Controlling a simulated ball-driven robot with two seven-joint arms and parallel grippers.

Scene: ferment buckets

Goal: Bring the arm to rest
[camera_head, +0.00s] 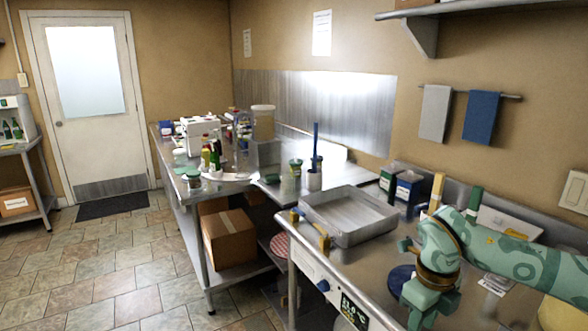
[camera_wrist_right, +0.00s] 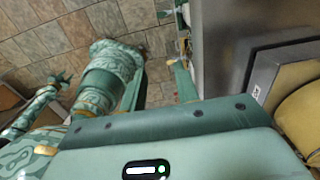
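My right arm (camera_head: 500,256) comes in from the right in the head view, teal and patterned, with its wrist bent down over the front right part of the steel worktop. In the right wrist view my right gripper (camera_wrist_right: 158,78) has its two green fingers apart, with floor tiles showing between them and nothing held. My left arm is not in the head view. At the left of the right wrist view a thin teal arm ends in a small hand-like gripper (camera_wrist_right: 60,80); it is too small to tell if that is open.
The worktop (camera_head: 345,265) under my right arm holds a steel tray (camera_head: 348,216), dark containers (camera_head: 407,188) and a dark blue disc (camera_head: 401,278). A second table (camera_head: 262,191) behind is crowded with bottles and jars. A cardboard box (camera_head: 229,238) sits below. Tiled floor at left is clear.

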